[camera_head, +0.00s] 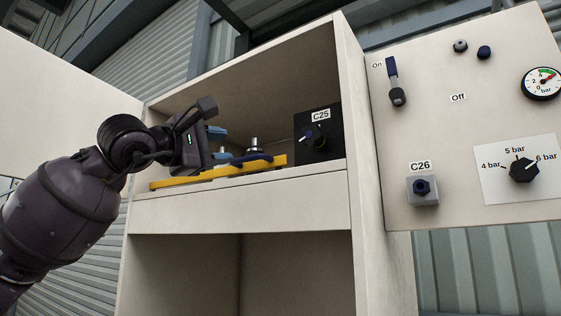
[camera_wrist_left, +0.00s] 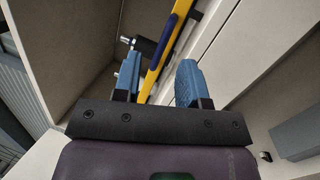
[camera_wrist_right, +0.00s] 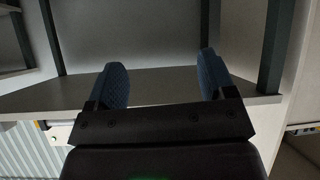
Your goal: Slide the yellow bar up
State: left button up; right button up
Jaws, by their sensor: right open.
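The yellow bar (camera_head: 188,180) lies along the front edge of the cabinet's open shelf in the head view, with a dark blue grip (camera_head: 256,158) on it. In the left wrist view the yellow bar (camera_wrist_left: 181,14) runs down between the fingers' lines, with its blue grip (camera_wrist_left: 164,44) beyond the fingertips. My left gripper (camera_head: 217,144) is open above the bar's left part. Whether the bar lies between its fingers in depth, I cannot tell. My right gripper (camera_wrist_right: 161,76) is open and empty in the right wrist view, and out of the head view.
A black box labelled C25 (camera_head: 330,143) stands on the shelf's right, near a metal post (camera_head: 254,146). A panel (camera_head: 440,130) with a switch, gauge, and pressure knob (camera_head: 522,169) is at right. A grey shelf (camera_wrist_right: 160,86) lies before my right gripper.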

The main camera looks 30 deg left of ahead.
aim_at(245, 159)
pick_arm(q)
jog(key=w+y, duration=0.1)
jog(key=w, duration=0.2)
jog(key=w+a+y+p, duration=0.1)
jog(key=w, duration=0.3)
jog(key=w+r+p, duration=0.1)
jog(key=w, duration=0.3)
jog(key=shift+a+y, duration=0.15)
jog(key=shift+y, duration=0.25)
jog(key=shift+w, duration=0.1)
jog(key=shift+c, duration=1)
grip_shut()
